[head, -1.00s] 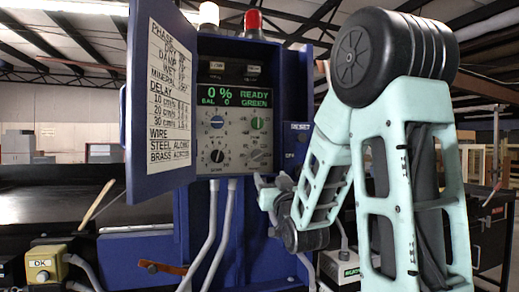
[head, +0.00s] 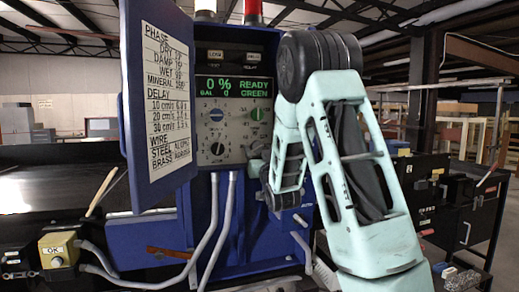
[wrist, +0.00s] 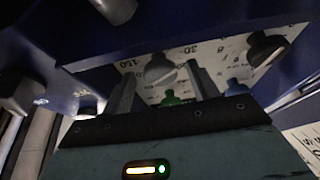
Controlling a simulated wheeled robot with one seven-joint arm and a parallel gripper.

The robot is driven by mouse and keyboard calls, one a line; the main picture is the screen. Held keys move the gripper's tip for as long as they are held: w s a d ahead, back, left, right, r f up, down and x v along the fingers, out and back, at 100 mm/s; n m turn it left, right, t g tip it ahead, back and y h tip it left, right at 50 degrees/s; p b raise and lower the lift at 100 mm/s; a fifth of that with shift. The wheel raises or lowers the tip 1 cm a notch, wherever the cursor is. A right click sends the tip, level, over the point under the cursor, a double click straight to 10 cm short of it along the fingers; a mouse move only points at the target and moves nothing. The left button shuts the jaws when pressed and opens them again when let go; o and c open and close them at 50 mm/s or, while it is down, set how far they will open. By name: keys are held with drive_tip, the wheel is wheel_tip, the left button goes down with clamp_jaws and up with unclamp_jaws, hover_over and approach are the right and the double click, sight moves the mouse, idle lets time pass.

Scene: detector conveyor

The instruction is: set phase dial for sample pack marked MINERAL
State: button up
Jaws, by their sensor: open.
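The dial panel (head: 236,130) sits inside an open blue control cabinet. It bears a blue dial (head: 216,115), a green dial (head: 256,114) and a black dial (head: 217,148); their small captions are unreadable. My gripper (head: 255,165) is at the panel's lower right and covers that corner. In the wrist view my gripper (wrist: 161,78) is open, with a grey knob (wrist: 160,69) showing between its two fingers. No pack marked MINERAL is visible.
The open cabinet door (head: 160,100) carries a chart with PHASE, including a MINERAL line, its number blurred. The display (head: 234,87) reads 0 %, READY, BAL 0, GREEN. Grey conduits (head: 222,220) hang below.

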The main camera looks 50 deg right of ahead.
drive_tip(key=c, duration=1)
drive_tip(key=shift+f+b, duration=0.1)
drive_tip(key=shift+b, duration=0.25)
